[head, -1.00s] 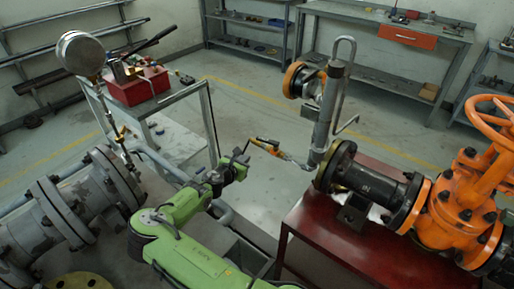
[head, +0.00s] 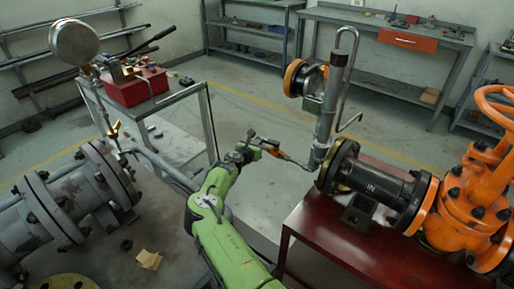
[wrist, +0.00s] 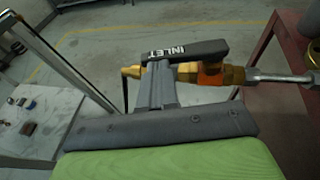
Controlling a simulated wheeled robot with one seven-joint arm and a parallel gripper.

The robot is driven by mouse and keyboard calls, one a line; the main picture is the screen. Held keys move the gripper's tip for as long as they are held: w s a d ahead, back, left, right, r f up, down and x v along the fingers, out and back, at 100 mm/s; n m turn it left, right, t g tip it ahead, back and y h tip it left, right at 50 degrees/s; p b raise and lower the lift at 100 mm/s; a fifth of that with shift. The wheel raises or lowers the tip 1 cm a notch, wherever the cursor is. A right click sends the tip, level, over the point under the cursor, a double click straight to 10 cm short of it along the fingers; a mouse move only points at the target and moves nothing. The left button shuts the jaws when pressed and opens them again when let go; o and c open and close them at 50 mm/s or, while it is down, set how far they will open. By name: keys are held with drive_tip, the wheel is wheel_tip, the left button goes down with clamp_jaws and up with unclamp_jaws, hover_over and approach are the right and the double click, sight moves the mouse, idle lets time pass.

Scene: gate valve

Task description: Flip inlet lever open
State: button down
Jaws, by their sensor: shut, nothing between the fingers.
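The inlet lever (wrist: 185,50) is a dark grey bar with white INLET lettering in the wrist view. It lies roughly along the brass valve body (wrist: 232,76), which has an orange middle part. The small valve (head: 273,149) also shows in the head view, left of the upright grey pipe. My gripper (wrist: 159,68) is shut and empty, its grey fingers just at the lever's lettered end. I cannot tell whether they touch it. In the head view my gripper (head: 253,137) is beside the valve's left end, small and hard to separate from it.
A dark red table (head: 345,250) carries the black flanged pipe and orange gate valve (head: 470,200) at right. A grey cart (head: 190,92) with a red box (head: 136,87) stands at left. Flanged grey pipes (head: 75,200) lie at lower left. Floor beyond the valve is clear.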

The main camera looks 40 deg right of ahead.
drive_tip(key=shift+w+d, duration=0.1)
drive_tip(key=shift+w+d+r+b, duration=0.1)
drive_tip(key=shift+w+d+b, duration=0.5)
drive_tip(key=shift+w+b, duration=0.15)
drive_tip(key=w+a+f+p+v, duration=0.1)
drive_tip(key=p+v, duration=0.5)
drive_tip(key=v, duration=0.8)
drive_tip(key=shift+w+a, duration=0.4)
drive_tip(key=shift+a, duration=0.1)
